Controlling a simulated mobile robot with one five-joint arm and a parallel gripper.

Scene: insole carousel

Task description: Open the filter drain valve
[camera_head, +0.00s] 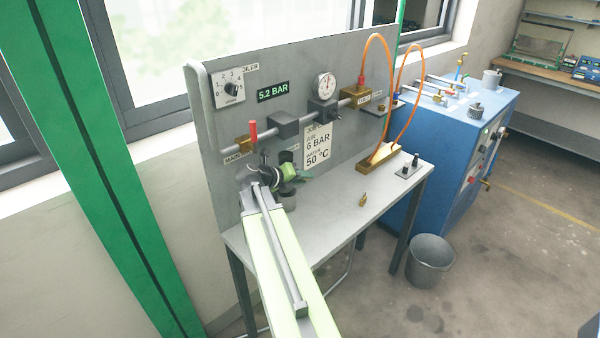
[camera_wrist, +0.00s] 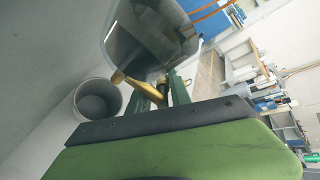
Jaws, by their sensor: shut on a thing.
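The filter drain valve (camera_wrist: 140,87) is a small brass part below a clear, greyish filter bowl (camera_wrist: 150,40) in the wrist view. My gripper (camera_wrist: 166,88) has its green fingers shut on the valve, right under the bowl. In the head view my gripper (camera_head: 289,174) is in front of the grey panel, below the pipe. The filter's grey block (camera_head: 286,125) sits on the pipe there. My arm and gripper hide the valve in the head view. I cannot tell how far the valve is turned.
A grey cup (camera_head: 288,201) stands on the bench just under my gripper; it shows at left in the wrist view (camera_wrist: 97,103). A red-handled valve (camera_head: 253,132) is up left on the pipe. A small brass fitting (camera_head: 363,200) lies on the bench (camera_head: 330,225).

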